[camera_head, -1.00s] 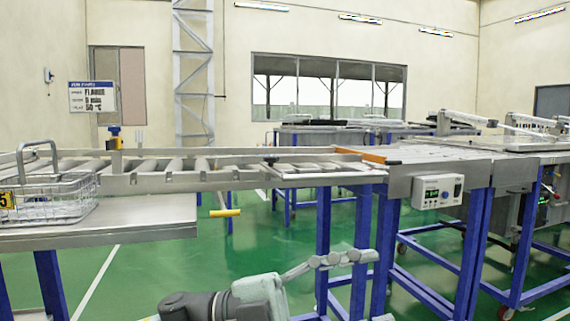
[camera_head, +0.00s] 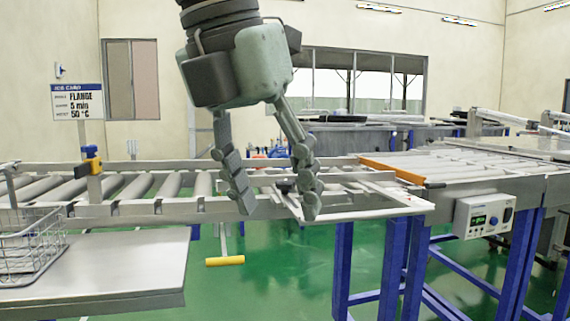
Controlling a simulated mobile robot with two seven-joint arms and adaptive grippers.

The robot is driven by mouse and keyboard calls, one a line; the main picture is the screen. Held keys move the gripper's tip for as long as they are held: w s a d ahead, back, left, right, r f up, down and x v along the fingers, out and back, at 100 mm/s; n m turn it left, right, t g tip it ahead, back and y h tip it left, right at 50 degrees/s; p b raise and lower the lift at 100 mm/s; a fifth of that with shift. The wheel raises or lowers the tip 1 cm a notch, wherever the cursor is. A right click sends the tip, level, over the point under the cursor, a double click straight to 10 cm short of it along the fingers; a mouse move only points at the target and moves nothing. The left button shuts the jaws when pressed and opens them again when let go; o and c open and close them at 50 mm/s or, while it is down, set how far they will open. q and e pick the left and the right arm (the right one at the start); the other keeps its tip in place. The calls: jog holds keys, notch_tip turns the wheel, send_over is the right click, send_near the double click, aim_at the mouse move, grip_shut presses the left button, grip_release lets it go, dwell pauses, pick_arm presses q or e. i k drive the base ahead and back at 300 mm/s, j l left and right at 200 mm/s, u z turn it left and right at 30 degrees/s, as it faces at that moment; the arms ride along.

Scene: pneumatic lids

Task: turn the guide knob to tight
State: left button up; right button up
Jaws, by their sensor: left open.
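A small dark knob (camera_head: 285,186) sits on the roller conveyor's near side, at the left end of the pale guide section (camera_head: 365,211); I take it for the guide knob. It is small and partly hidden, so I cannot read its setting. My left gripper (camera_head: 279,209) hangs from above with its two fingers pointing down and spread apart, open and empty. In the picture the knob shows between the fingers, close to the right one. I cannot tell whether they touch it. My right gripper is not in view.
A yellow-handled lever (camera_head: 225,261) hangs below the conveyor. A blue and yellow device (camera_head: 91,160) stands on a post at the left. A wire basket (camera_head: 30,245) rests on the steel shelf (camera_head: 140,262). An orange bar (camera_head: 392,170) and a control box (camera_head: 484,214) are at the right.

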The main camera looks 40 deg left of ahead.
aim_at(285, 184)
jog(key=i+j, duration=0.75)
